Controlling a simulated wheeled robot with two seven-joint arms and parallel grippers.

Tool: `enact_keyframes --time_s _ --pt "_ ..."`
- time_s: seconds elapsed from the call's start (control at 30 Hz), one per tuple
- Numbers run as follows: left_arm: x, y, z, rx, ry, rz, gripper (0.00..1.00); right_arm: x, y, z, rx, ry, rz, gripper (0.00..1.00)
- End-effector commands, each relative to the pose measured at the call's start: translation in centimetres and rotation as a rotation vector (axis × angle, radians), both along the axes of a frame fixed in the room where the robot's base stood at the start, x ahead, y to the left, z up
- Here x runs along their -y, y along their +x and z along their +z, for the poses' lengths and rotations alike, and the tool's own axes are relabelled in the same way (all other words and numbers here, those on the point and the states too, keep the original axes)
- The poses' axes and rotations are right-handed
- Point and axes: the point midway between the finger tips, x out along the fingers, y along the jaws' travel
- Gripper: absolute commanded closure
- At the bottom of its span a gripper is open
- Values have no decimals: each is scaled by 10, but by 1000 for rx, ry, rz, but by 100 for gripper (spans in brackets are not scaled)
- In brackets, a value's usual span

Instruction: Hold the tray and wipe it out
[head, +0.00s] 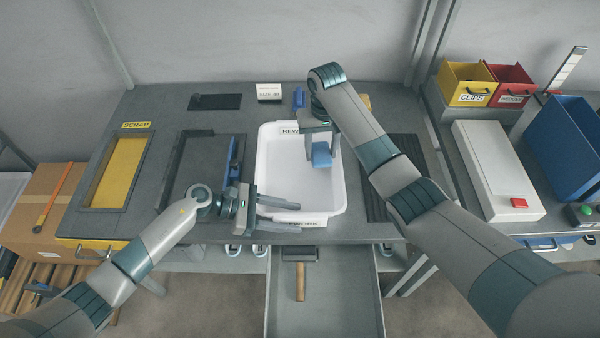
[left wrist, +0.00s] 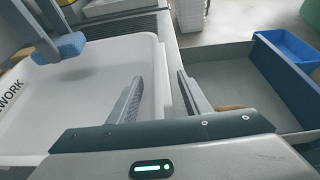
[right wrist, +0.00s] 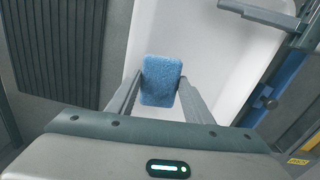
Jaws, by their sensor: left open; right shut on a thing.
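The white tray (head: 318,190) lies on the grey bench with its REWORK label at the far and near ends. It also shows in the left wrist view (left wrist: 60,110). My left gripper (head: 298,216) is open at the tray's near wall, one finger over the inside and one outside. In the left wrist view (left wrist: 160,76) the wall runs between the fingers. My right gripper (right wrist: 160,80) is shut on a blue sponge (right wrist: 161,84) above the tray's far right part. The sponge also shows in the head view (head: 321,156).
An open drawer (head: 325,310) with a wooden-handled tool (head: 300,280) juts out below the bench front. A yellow SCRAP opening (head: 120,172) is at left. A dark ribbed mat (head: 405,150) lies right of the tray. Yellow (head: 466,84) and red bins stand far right.

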Motion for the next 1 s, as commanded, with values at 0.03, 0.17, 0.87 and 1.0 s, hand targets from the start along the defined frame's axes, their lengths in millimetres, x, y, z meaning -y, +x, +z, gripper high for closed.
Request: enact_keyframes --time_s 0.03,0.17,0.87,1.0 --pt "-1 0 1 0 0 1 56 0 0 0 0 0 0 72" --pt "-8 0 3 1 1 1 56 0 0 0 0 0 0 72" --pt "-103 -2 41 -2 2 1 56 0 0 0 0 0 0 72" --pt "-110 -2 44 -1 1 -1 56 0 0 0 0 0 0 72"
